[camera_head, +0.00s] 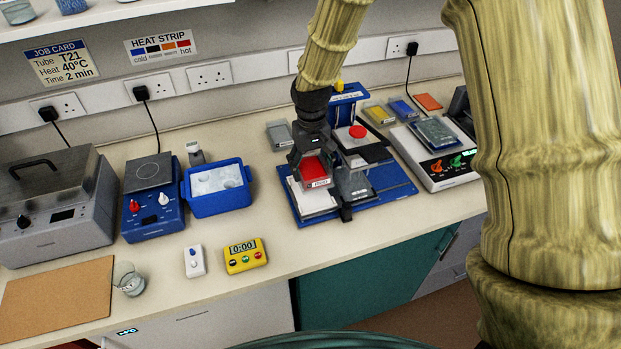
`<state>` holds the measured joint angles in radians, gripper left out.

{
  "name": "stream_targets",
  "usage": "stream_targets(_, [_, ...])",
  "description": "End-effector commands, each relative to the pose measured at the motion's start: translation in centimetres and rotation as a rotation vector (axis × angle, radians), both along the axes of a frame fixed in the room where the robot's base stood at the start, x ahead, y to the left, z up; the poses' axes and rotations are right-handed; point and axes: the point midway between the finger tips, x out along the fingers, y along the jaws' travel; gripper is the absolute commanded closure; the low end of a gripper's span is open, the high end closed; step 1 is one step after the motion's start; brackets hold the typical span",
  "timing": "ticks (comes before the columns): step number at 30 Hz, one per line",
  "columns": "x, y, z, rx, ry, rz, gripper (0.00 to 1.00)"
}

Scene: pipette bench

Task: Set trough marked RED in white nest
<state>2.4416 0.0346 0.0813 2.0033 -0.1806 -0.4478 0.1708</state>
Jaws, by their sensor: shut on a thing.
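My gripper (313,160) is shut on the trough with red inside (315,172), which carries a small white label on its front. The label is too small to read clearly. My gripper holds the trough over the white nest (313,203) at the left of the blue base plate (381,194). I cannot tell whether the trough touches the nest or hangs just above it. The nest's back part is hidden behind the trough and my gripper.
A grey trough (280,134) lies behind left. Yellow (379,113) and blue (404,108) troughs sit behind right. A white balance (440,172) stands right.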

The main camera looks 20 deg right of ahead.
Motion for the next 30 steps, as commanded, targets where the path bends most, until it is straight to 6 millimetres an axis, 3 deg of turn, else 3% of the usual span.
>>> stream_targets(21, [0.1, 0.1, -5.8, 0.0, 0.001, 0.001, 0.58])
stream_targets(30, [0.1, 0.1, -6.6, 0.0, 0.0, 0.002, 0.58])
